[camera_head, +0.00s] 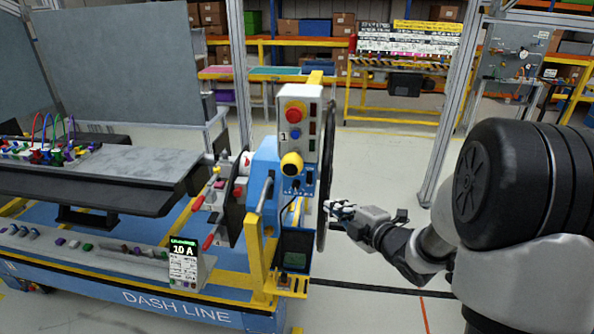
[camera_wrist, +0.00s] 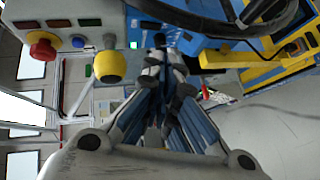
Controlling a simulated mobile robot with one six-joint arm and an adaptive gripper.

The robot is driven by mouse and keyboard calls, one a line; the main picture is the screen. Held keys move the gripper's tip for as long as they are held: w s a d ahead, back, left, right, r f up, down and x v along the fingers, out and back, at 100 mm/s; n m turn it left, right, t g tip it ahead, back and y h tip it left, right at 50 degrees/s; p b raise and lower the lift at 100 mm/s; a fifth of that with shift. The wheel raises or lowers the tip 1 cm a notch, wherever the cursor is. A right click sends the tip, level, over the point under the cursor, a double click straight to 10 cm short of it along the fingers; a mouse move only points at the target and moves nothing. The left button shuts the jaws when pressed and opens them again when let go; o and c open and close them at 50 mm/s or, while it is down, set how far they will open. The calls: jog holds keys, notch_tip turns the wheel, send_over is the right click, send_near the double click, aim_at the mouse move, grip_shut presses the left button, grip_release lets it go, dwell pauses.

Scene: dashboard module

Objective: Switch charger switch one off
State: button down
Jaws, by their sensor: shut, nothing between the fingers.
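I cannot clearly tell which part is charger switch one. A display reading 10 A (camera_head: 184,262) stands at the front of the blue dash line bench, with a row of small switches and buttons (camera_head: 85,245) to its left. My gripper (camera_head: 338,208) is to the right of the module's upright column, near the dark wheel (camera_head: 327,180). In the wrist view my gripper (camera_wrist: 164,62) has its fingers together and empty, pointing at the blue panel (camera_wrist: 200,38). A small green-lit part (camera_wrist: 133,45) sits just left of the fingertips. The fingers hide part of the panel.
The grey control box (camera_head: 300,125) carries a red button (camera_head: 295,112) and a yellow knob (camera_head: 291,164); both also show in the wrist view, the red button (camera_wrist: 42,48) and the yellow knob (camera_wrist: 109,66). Yellow brackets (camera_head: 262,270) stand below. The floor on the right is open.

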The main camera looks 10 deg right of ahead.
aim_at(309, 178)
jog(key=shift+a+f+n+y, duration=0.25)
jog(key=shift+a+n+y, duration=0.35)
jog(key=shift+n+y, duration=0.45)
jog(key=shift+a, duration=0.1)
jog(key=shift+w+d+b+x, duration=0.25)
jog(key=shift+d+x, duration=0.2)
jog(key=shift+x, duration=1.65)
jog(key=shift+w+d+b+x, duration=0.2)
jog(key=shift+d+x, duration=0.25)
jog(key=shift+x, duration=1.7)
jog(key=shift+w+d+b+x, duration=0.25)
jog(key=shift+d+x, duration=0.15)
jog(key=shift+x, duration=1.7)
jog(key=shift+f, duration=0.1)
